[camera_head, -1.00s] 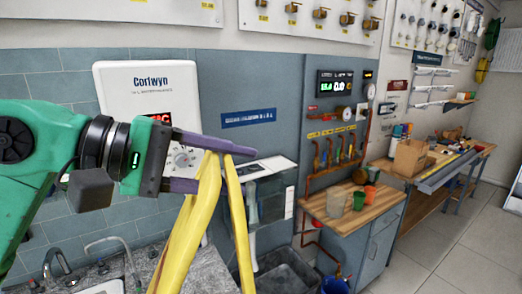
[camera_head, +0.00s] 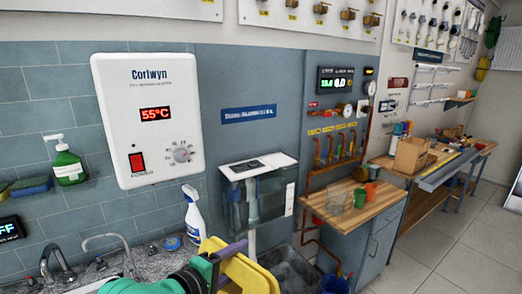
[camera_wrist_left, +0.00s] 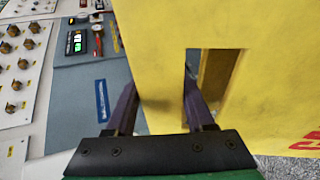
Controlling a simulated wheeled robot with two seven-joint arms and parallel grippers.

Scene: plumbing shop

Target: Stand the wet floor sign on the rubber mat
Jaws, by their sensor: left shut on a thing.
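The yellow wet floor sign (camera_head: 247,276) is at the bottom edge of the head view, where most of it is cut off. My left gripper (camera_head: 232,250), with purple fingers, is shut on the sign's upper part. In the left wrist view, the sign (camera_wrist_left: 270,75) fills the right side, with a cut-out slot near its top and a bit of red lettering at the right edge. The gripper's fingers (camera_wrist_left: 160,108) straddle the strip beside this slot. I cannot see the sign's feet. The rubber mat does not show in either view. My right gripper is out of view.
A sink counter (camera_head: 140,270) with taps and a spray bottle (camera_head: 194,215) lies at the left, close to my left arm. A dark grey tub (camera_head: 290,268) is just right of the sign. A wooden bench (camera_head: 352,212) stands beyond it. Open tiled floor (camera_head: 450,235) lies at the right.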

